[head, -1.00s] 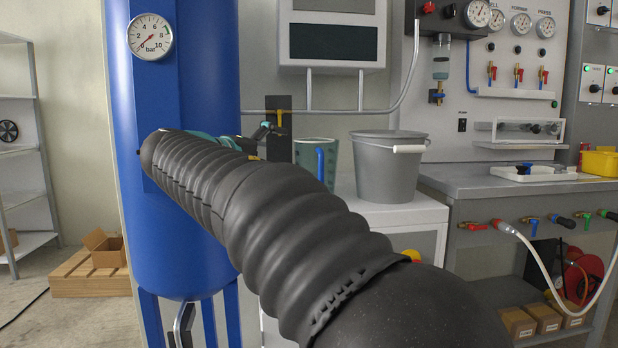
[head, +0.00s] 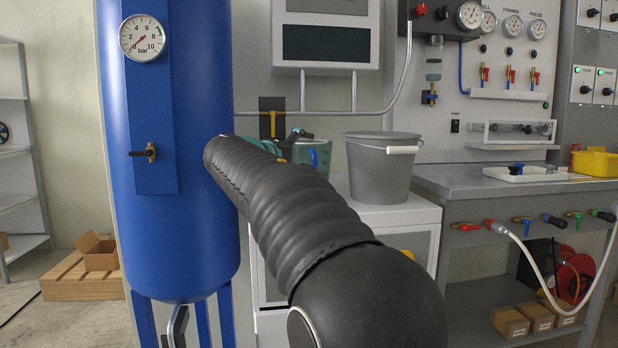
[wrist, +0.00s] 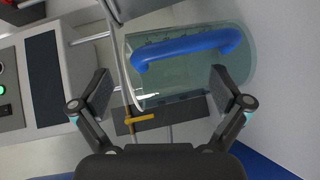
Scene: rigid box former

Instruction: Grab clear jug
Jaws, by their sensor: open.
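The clear jug (head: 317,154) is greenish and see-through with a blue handle. It stands on the white cabinet, left of the grey bucket, and my arm hides its lower part in the head view. In the wrist view the jug (wrist: 190,72) lies ahead of my gripper, with its blue handle (wrist: 188,46) facing me. My gripper (wrist: 160,90) is open and empty, its two fingers apart on either side of the view below the handle. In the head view my gripper (head: 284,140) is mostly hidden behind my arm, close to the jug's left side.
A grey bucket (head: 382,170) stands on the white cabinet (head: 405,213) right of the jug. A blue tank (head: 165,235) with a gauge rises on the left. A yellow-handled valve (wrist: 140,119) shows between the fingers. A metal workbench (head: 480,183) is at the right.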

